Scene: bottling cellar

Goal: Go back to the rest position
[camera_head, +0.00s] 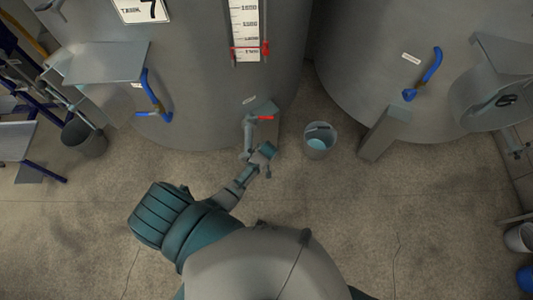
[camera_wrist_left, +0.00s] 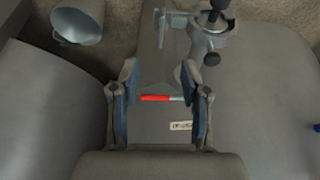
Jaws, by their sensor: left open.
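My left arm comes in from the bottom of the head view, and its left gripper (camera_head: 258,153) is low in front of the tank, next to a tap. In the left wrist view the gripper (camera_wrist_left: 158,74) is open, its two blue-padded fingers apart with nothing held. The red tap handle (camera_wrist_left: 158,98) shows in the gap between the fingers, and it also shows in the head view (camera_head: 265,118). I cannot tell how far beyond the fingers it is. My right gripper is not in view.
The large tank (camera_head: 190,60) stands ahead, with a second tank (camera_head: 390,40) on the right. A bucket (camera_head: 320,141) with pale blue contents stands on the floor right of the tap. A dark bucket (camera_head: 85,138) is at the left.

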